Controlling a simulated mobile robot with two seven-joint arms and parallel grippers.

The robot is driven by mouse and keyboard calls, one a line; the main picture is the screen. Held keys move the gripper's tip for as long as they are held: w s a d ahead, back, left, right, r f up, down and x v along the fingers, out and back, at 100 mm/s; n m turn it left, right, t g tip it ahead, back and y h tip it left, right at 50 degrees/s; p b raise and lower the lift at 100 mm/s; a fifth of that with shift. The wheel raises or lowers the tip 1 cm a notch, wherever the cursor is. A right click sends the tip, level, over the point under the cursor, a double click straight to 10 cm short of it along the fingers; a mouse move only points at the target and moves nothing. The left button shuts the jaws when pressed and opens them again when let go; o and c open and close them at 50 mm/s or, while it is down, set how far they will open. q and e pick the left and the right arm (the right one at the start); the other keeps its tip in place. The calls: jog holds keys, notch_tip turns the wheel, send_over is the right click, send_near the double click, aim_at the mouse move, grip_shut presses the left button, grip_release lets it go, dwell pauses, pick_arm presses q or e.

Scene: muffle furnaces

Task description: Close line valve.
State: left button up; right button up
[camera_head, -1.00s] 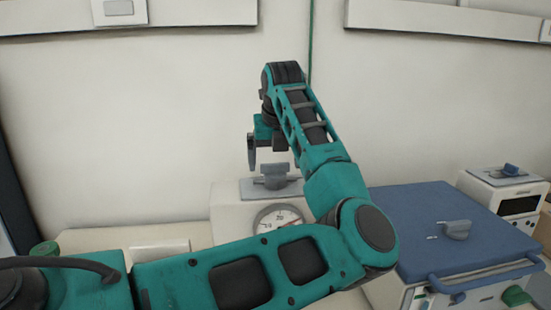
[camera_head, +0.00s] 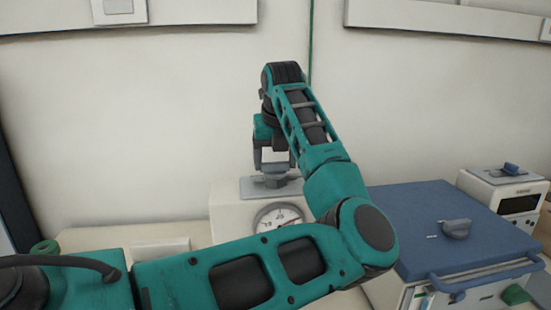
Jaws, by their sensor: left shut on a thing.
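The line valve (camera_head: 276,182) is a grey handle on a flat grey plate on top of a pale box (camera_head: 230,215) with a round dial gauge (camera_head: 279,215) on its front. My left gripper (camera_head: 274,167) points down from above and is shut on the valve handle. Its fingers hide much of the handle, and my left forearm covers the lower part of the box and some of its right side. My right gripper is not in view.
A furnace with a blue lid (camera_head: 455,222) and a front bar handle stands at the right. A smaller white unit with a display (camera_head: 515,205) stands behind it. A green round knob (camera_head: 45,248) is at the far left.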

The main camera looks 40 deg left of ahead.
pick_arm(q)
jog(key=shift+n, duration=0.4)
jog(key=n+g, duration=0.1)
jog(key=n, duration=0.1)
jog(key=shift+w+r+n+y, duration=0.1)
jog(key=shift+w+n+y, duration=0.05)
jog(key=shift+n+y, duration=0.25)
jog(key=n+g, duration=0.2)
jog(key=n, duration=0.3)
jog(key=shift+w, duration=0.15)
jog(key=n+g, duration=0.2)
jog(key=n, duration=0.3)
jog(key=shift+w+n+g+h, duration=0.1)
jog(key=shift+n+g+h, duration=0.25)
jog(key=shift+n, duration=0.75)
jog(key=shift+w+n+g+h, duration=0.1)
jog(key=shift+n+g+h, duration=0.2)
jog(key=shift+n, duration=0.8)
jog(key=o, duration=1.1)
jog(key=shift+c, duration=0.2)
jog(key=shift+a, duration=0.1)
